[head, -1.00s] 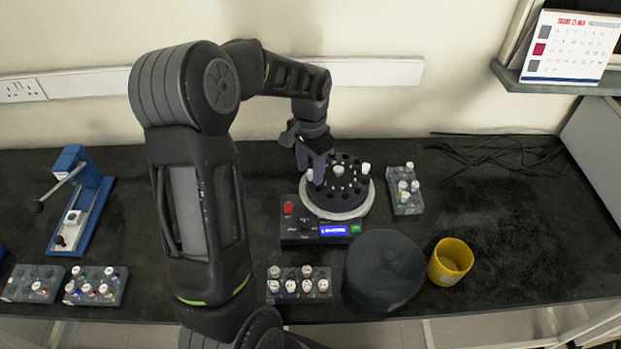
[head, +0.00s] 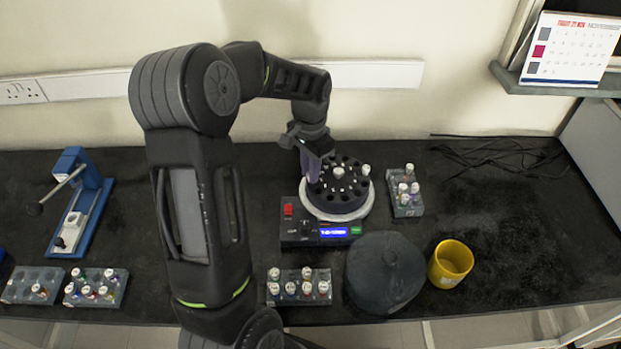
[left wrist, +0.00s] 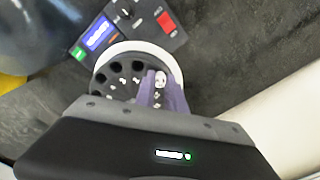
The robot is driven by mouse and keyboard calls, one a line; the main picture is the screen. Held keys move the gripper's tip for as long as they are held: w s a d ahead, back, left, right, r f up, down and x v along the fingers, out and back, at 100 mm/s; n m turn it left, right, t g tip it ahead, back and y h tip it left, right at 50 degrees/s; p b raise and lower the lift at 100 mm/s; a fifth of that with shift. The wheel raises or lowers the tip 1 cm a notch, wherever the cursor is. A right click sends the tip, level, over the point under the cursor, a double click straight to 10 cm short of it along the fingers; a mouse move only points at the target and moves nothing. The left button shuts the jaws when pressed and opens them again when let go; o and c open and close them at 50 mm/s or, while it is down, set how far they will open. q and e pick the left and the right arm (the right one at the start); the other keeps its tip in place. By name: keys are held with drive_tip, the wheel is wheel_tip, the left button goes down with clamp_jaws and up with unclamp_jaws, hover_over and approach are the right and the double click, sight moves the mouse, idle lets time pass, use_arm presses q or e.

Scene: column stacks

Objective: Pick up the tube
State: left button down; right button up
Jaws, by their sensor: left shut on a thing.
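The black rotor (head: 343,196) of a small centrifuge (head: 296,233) stands uncovered inside a pale ring. My left gripper (head: 314,172) is at the rotor's left rim, with its purple fingers pointing down. In the left wrist view, the fingers are closed around a white-capped tube (left wrist: 160,78) at the rotor's edge. The head view mostly hides this tube behind the fingers, and I cannot tell whether it has lifted out of its hole. Another white-capped tube (head: 365,170) stands at the rotor's right side. My right gripper is not in view.
A rack of several capped tubes (head: 300,299) and the round dark lid (head: 385,272) lie in front. A yellow cup (head: 450,262) and another rack (head: 405,208) are to the right. A blue press (head: 82,215) and two racks stand left. The right side of the bench is mostly clear.

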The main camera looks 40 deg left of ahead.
use_arm(q)
wheel_tip(320, 180, up, 10)
drive_tip(key=b, duration=0.1)
idle(0.4)
drive_tip(key=shift+s, duration=0.1)
idle(0.5)
